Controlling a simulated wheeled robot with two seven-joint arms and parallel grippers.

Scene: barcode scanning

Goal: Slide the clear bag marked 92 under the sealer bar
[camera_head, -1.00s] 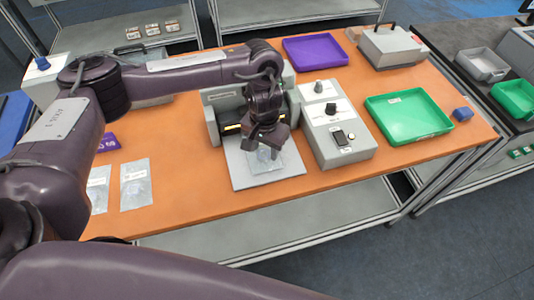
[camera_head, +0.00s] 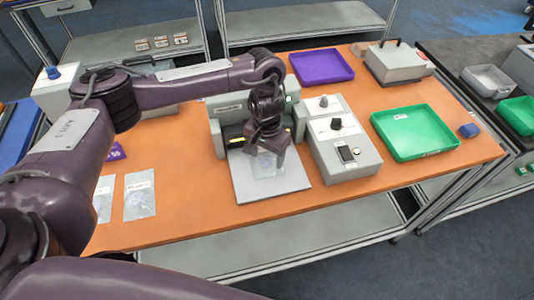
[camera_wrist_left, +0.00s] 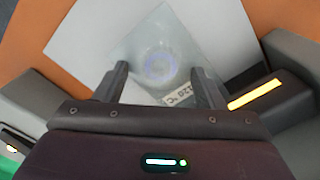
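A clear bag (camera_head: 267,168) lies on the pale grey plate (camera_head: 291,181) in front of the sealer (camera_head: 231,108). In the left wrist view the bag (camera_wrist_left: 158,38) has a faint bluish ring inside and a small white label (camera_wrist_left: 181,95). The label is turned and partly hidden, so I cannot confirm 92. My left gripper (camera_head: 267,154) points down over the bag. In the left wrist view its fingers (camera_wrist_left: 160,82) are apart, with the bag below and between them; I see no grip on it. The sealer's bar area is partly hidden by my left arm. My right gripper is not in view.
Two more clear bags lie at the left, one here (camera_head: 140,201). A grey control box (camera_head: 348,166) stands right of the plate. A green tray (camera_head: 411,153), a purple tray (camera_head: 320,81) and a grey handled box (camera_head: 397,66) stand farther right and back.

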